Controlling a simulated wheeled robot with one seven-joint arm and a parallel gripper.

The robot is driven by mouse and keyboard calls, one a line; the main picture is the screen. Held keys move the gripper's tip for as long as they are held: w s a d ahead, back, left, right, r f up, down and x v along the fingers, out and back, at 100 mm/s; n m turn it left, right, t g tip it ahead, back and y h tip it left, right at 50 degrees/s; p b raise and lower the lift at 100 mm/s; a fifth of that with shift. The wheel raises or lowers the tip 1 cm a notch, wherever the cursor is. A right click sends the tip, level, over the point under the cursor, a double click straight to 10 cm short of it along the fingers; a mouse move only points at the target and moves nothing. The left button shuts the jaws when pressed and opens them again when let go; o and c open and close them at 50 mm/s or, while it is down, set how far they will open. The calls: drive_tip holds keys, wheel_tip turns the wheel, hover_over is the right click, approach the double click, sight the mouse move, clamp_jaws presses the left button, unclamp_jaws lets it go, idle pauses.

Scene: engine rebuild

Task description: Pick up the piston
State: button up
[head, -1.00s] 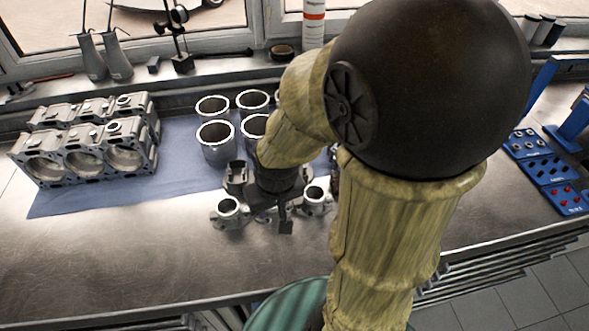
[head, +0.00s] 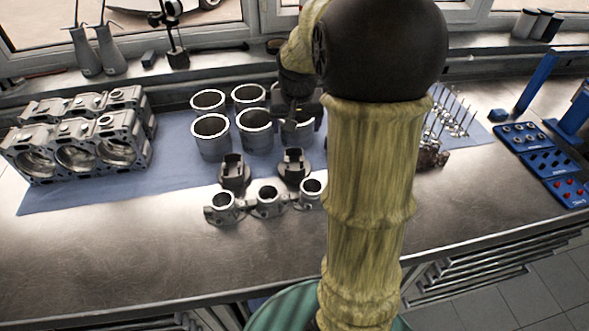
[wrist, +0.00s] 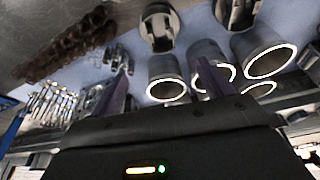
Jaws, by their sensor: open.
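Two dark grey pistons stand on the blue mat, the left piston (head: 234,173) and the right piston (head: 293,168), in front of the cylinder liners. Both also show at the top of the wrist view, one piston (wrist: 159,28) near the middle and another (wrist: 237,12) to its right, partly cut off. My gripper (head: 297,108) is farther back than the pistons, by the rearmost liners at the right. In the wrist view its two fingers (wrist: 165,82) are apart, with a liner visible beyond the gap and no piston between them. My arm hides part of the mat right of the pistons.
Several metal liners (head: 211,136) stand behind the pistons. Connecting rods (head: 268,201) lie in front. An engine block (head: 80,140) is at the left. Valves (head: 450,120) and a rusty crankshaft (head: 433,158) are at the right. The bench front (head: 150,240) is clear.

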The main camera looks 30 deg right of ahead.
drive_tip(key=p, duration=0.1)
approach(294, 164)
drive_tip(key=shift+w+d+f, duration=0.25)
drive_tip(key=shift+w+f, duration=0.1)
drive_tip(key=shift+f, duration=0.15)
drive_tip(key=shift+f, duration=0.1)
drive_tip(key=shift+f, duration=0.4)
drive_tip(key=p+x, duration=0.1)
drive_tip(key=x, duration=0.3)
drive_tip(key=shift+a+f, duration=0.15)
drive_tip(key=shift+s, duration=0.1)
drive_tip(key=shift+c, duration=0.2)
